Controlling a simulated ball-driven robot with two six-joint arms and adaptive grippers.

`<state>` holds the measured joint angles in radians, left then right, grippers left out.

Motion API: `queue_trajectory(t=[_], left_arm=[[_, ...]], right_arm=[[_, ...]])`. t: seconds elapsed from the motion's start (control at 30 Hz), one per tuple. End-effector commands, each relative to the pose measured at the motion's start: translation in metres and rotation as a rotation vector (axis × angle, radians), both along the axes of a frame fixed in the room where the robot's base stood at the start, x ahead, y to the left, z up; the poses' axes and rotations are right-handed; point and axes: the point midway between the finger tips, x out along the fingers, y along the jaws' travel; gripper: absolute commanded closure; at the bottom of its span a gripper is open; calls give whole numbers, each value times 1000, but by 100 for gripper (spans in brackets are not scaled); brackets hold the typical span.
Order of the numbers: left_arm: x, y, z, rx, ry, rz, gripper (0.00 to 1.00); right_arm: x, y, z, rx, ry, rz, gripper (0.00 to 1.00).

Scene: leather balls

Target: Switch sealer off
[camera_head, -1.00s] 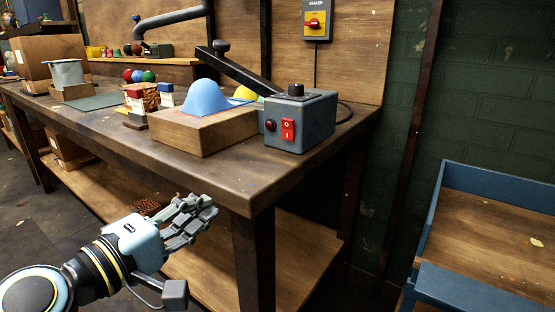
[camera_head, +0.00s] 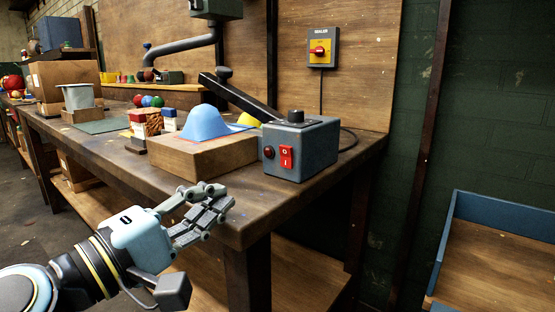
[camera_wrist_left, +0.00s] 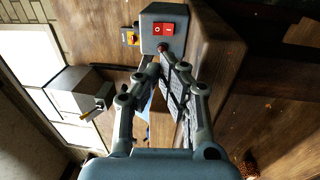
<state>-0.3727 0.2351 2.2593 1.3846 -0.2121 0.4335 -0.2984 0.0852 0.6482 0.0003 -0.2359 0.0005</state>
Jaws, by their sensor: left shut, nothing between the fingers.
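The sealer is a grey-blue box (camera_head: 301,150) at the right end of the workbench, with a black knob on top. Its front has a red rocker switch (camera_head: 286,157) marked O and I, and a dark red round lamp (camera_head: 268,152). The box also shows in the left wrist view (camera_wrist_left: 165,18), with its red switch (camera_wrist_left: 162,29). A wall isolator (camera_head: 321,49) labelled SEALER, yellow with a red handle, hangs above. My left gripper (camera_head: 222,198) is shut and empty, at the bench's front edge, below and left of the box, apart from it. My right gripper is out of view.
A wooden block (camera_head: 203,156) with blue material on it stands left of the sealer, under a black lever arm (camera_head: 240,96). Coloured balls (camera_head: 147,101) lie further back. A blue-sided wooden tray (camera_head: 492,262) is at lower right. The bench's front right corner is clear.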

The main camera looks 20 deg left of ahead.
Motion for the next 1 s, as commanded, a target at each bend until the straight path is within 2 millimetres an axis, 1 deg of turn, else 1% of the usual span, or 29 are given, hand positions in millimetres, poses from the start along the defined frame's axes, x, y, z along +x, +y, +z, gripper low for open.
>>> queue_trajectory(t=[0.17,0.27,0.37,0.47,0.7,0.8,0.9,1.0], left_arm=[[3,-1,1,0,-1,1,100],[12,-3,4,-2,-2,3,100],[27,-9,8,-5,-4,3,100],[47,-16,11,-5,-4,3,100],[94,-34,15,-3,-2,1,100],[109,-40,16,-2,-2,0,100],[121,-44,16,-1,-1,0,100],[127,-46,17,0,-1,0,100]], right_arm=[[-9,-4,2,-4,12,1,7],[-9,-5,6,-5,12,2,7],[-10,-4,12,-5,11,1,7],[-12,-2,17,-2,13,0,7],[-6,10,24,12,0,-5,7],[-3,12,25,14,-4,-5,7],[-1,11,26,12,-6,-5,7],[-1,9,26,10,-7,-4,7]])
